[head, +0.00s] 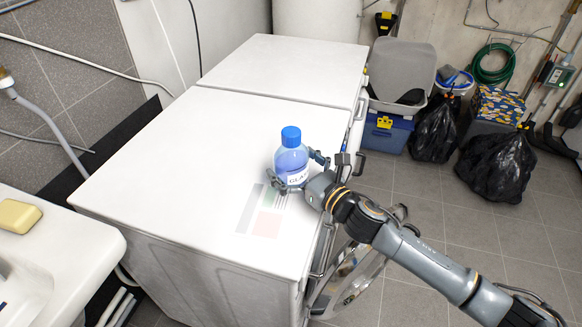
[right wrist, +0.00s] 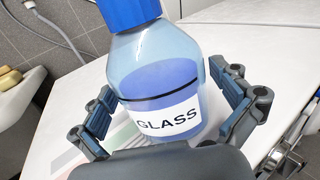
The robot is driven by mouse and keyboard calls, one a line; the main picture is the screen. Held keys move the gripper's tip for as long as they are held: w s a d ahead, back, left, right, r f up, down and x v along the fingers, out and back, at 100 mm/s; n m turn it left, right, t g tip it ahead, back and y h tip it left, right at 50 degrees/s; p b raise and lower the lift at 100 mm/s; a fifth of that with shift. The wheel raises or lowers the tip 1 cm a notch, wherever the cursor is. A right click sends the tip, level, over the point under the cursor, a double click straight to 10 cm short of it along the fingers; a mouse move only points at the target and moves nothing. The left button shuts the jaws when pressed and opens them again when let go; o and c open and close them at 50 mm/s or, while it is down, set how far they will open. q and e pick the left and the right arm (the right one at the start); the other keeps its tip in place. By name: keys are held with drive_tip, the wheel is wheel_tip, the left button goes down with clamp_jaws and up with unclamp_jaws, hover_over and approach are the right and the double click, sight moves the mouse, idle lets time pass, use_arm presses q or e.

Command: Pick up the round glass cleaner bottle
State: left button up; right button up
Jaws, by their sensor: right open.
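My right gripper (head: 297,175) is open, with one finger on each side of the bottle. In the right wrist view a gap shows between the bottle and the right finger of the gripper (right wrist: 165,110); I cannot tell whether the left finger touches. My left gripper is not in view.
The white machine top (head: 180,150) is otherwise clear, with a printed patch by the bottle. A round door (head: 352,280) hangs open below its right edge. A sink (head: 75,245) with a yellow sponge (head: 18,216) is at left. Black bags (head: 497,165) lie on the floor at right.

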drive_tip(key=c, duration=1.2)
drive_tip(key=shift+r, duration=0.1)
drive_tip(key=shift+c, duration=0.9)
drive_tip(key=shift+r, duration=0.1)
